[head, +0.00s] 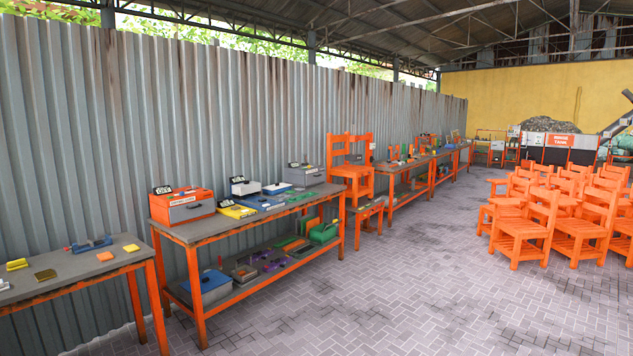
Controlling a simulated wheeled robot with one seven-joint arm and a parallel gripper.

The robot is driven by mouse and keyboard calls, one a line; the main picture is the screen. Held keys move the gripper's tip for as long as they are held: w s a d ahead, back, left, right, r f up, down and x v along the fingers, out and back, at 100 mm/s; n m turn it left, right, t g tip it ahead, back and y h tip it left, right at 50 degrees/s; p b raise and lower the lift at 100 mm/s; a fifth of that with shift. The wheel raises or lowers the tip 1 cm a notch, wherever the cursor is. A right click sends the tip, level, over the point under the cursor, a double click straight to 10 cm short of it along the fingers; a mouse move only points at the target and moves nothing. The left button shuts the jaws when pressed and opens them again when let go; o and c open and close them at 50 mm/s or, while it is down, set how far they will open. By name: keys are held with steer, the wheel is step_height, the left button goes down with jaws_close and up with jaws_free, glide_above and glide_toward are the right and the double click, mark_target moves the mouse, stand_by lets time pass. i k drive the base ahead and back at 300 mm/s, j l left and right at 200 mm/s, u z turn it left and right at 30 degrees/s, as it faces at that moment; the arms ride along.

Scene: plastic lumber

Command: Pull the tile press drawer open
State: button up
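An orange box (172,208) stands on the near end of the long workbench by the corrugated wall. A grey box (306,178) with a dark sign stands farther along the same bench. I cannot tell from the labels which box is the tile press. My gripper is not in view.
A nearer bench (75,266) stands at left with small pieces. Orange chairs (525,225) crowd the right. The paved floor (400,290) between is clear.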

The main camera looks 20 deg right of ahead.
mark_target(311, 179)
steer(key=i+l+z, duration=0.2)
steer(key=i+z, duration=0.3)
steer(key=i, duration=0.2)
steer(key=i+z, duration=0.45)
steer(key=i, duration=0.2)
steer(key=i+l+z, duration=0.35)
steer(key=i, duration=0.95)
steer(key=i+j+z, duration=0.1)
steer(key=i+z, duration=0.2)
steer(key=i, duration=1.05)
steer(key=i+j+u, duration=0.45)
steer(key=i, duration=0.4)
steer(key=i+l+u, duration=0.1)
steer(key=i+u, duration=0.3)
steer(key=i, duration=0.5)
steer(key=i+l+u, duration=0.25)
steer(key=i+u, duration=0.2)
steer(key=i, duration=0.4)
steer(key=i+u, duration=0.1)
steer(key=i, duration=0.65)
steer(key=i+l+u, duration=0.15)
steer(key=i, duration=0.65)
steer(key=i+u, duration=0.5)
steer(key=i+l+u, duration=0.2)
steer(key=u, duration=0.25)
steer(key=i+l+u, duration=0.3)
steer(key=u, duration=0.2)
steer(key=i+l+u, duration=0.6)
steer(key=k+j, duration=0.05)
steer(key=k, duration=0.05)
